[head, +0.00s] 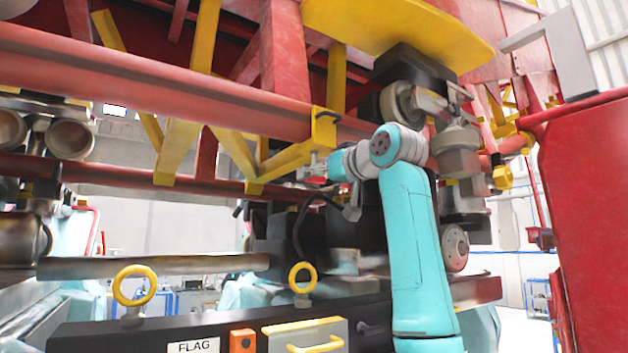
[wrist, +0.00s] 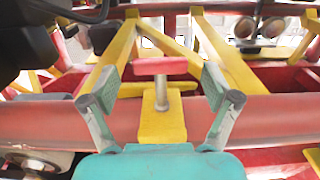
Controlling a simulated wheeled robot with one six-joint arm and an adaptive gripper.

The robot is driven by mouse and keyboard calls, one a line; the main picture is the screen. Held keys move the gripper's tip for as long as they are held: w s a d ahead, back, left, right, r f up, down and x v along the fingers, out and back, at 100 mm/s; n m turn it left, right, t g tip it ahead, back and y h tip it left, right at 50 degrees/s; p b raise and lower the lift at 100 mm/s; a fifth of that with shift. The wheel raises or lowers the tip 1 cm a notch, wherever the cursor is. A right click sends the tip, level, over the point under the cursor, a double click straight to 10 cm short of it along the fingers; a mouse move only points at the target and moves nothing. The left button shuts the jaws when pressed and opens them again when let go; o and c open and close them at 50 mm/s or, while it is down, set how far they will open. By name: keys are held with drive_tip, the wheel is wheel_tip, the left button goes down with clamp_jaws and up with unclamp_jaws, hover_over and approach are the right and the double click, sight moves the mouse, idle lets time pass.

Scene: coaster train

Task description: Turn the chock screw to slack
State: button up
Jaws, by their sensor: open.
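The chock screw shows in the wrist view as a red crossbar handle (wrist: 160,66) on a short metal shaft (wrist: 161,94). The shaft stands out of a yellow block (wrist: 162,122) on a red tube. My gripper (wrist: 160,84) is open, with one finger on each side of the screw. The handle appears between the fingers, with a gap on both sides; I cannot tell how far ahead of the fingertips it is. In the head view my gripper (head: 314,168) is beside the yellow block (head: 323,133) on the red tube. The screw itself is hard to make out there.
Long red tubes (head: 150,85) and yellow braces (head: 180,140) run around my gripper. Wheels (head: 398,104) hang at the right of my arm. Below are a dark panel with yellow rings (head: 134,285), an orange button box (head: 242,341) and a FLAG label (head: 193,347).

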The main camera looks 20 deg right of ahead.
drive_tip(key=shift+x, duration=1.35)
drive_tip(key=c, duration=1.2)
drive_tip(key=shift+o, duration=0.2)
